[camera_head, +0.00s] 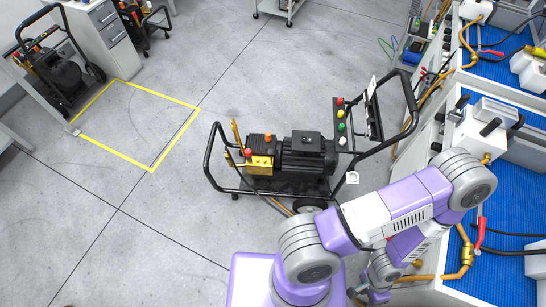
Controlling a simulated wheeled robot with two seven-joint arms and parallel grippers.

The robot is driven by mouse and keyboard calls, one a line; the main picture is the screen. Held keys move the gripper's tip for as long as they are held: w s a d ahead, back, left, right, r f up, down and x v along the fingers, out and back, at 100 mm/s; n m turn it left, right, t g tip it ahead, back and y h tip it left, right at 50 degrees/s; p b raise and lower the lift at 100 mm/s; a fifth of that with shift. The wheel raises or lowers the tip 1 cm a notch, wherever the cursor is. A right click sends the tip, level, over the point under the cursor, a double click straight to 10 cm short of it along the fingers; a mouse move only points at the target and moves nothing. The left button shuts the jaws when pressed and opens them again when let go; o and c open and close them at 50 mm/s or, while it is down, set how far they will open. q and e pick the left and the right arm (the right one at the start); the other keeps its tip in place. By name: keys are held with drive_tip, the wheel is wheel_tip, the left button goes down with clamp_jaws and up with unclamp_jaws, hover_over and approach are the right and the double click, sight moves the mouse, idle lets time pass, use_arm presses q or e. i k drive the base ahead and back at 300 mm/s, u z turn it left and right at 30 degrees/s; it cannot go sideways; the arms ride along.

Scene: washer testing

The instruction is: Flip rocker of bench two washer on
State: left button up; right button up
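A black pressure washer (305,155) in a tubular frame stands on the floor at the centre, left of the benches. Its upright panel (341,125) carries red, green, yellow and white round parts. I cannot make out a rocker or its position, nor tell which bench this washer belongs to. One purple and grey arm of mine (400,205) reaches from the bottom centre to the right, its elbow over the bench edge, then folds back down.
Benches with blue mats (505,205) line the right side, with brass fittings (467,250) and hoses. A yellow floor outline (126,156) is empty. More washers (62,75) and a drawer cabinet (105,35) stand at the upper left.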

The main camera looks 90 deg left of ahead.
sight(305, 139)
drive_tip(key=u, duration=3.05)
drive_tip(key=i, duration=1.1)
drive_tip(key=u, duration=0.45)
